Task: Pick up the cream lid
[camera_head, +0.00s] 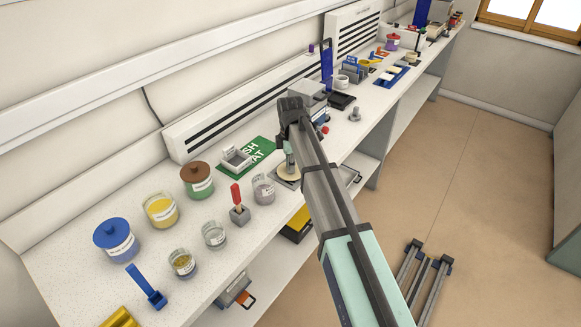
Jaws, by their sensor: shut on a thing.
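The fingertips are small here and partly hidden by my forearm, so the exact grip point is unclear. I cannot tell whether the lid still rests on what is under it or is slightly raised.
A clear glass beaker (263,189) and a grey block with a red handle (239,208) stand close left. A green mat (262,146) carries a small grey tray (236,160). A brown-lidded jar (197,184), yellow jar (161,211) and blue-lidded jar (116,243) stand further left.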

